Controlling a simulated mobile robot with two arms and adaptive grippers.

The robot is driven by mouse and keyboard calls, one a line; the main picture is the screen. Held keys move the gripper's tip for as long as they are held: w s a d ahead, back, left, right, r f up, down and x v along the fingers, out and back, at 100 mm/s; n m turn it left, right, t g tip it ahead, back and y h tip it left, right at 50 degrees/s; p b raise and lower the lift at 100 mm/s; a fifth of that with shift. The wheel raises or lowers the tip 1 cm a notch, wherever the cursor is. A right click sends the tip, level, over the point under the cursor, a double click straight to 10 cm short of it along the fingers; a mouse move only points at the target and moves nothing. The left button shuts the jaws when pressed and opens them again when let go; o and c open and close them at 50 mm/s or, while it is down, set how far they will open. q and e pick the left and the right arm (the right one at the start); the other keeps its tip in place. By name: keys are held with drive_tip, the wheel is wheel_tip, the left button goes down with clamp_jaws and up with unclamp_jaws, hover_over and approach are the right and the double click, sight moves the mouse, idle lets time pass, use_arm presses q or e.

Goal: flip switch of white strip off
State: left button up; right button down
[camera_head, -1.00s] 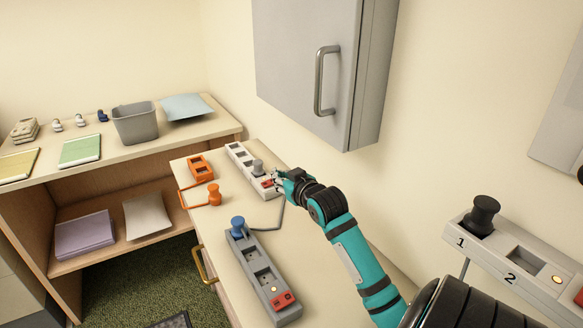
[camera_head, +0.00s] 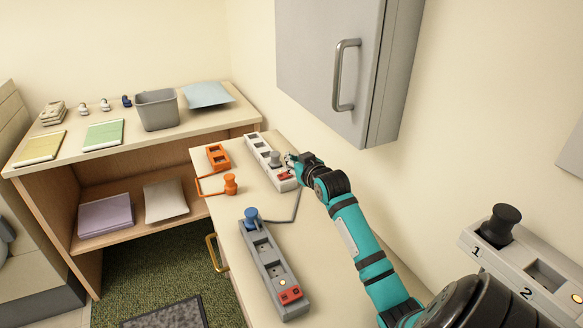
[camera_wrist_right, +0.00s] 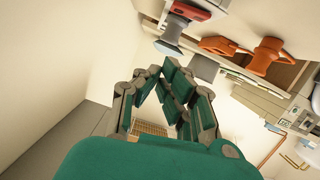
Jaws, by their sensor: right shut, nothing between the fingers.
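The white strip (camera_head: 252,142) lies along the wall side of the counter, its long side running away from me. A grey plug (camera_head: 275,157) stands in it, and its red switch (camera_head: 285,176) is at the near end. Whether the switch is on or off is too small to tell. My right gripper (camera_head: 290,160) is shut and empty, close beside the switch and plug on the wall side; I cannot tell if it touches either. In the right wrist view its fingers (camera_wrist_right: 165,78) come together with nothing between them. My left gripper is not in view.
A grey strip (camera_head: 262,258) with a blue plug (camera_head: 251,216) and red switches lies nearer on the counter. A grey wall cabinet (camera_head: 320,60) hangs above. Another strip (camera_head: 516,262) stands at right.

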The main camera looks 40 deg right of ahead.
sight(285, 175)
drive_tip(key=x, duration=0.3)
drive_tip(key=shift+d+f, duration=0.1)
drive_tip(key=shift+f, duration=0.25)
drive_tip(key=shift+s+f, duration=0.1)
drive_tip(key=shift+f, duration=0.65)
drive_tip(key=shift+s+d+f, duration=0.1)
drive_tip(key=shift+d+f, duration=0.05)
drive_tip(key=shift+f, duration=0.75)
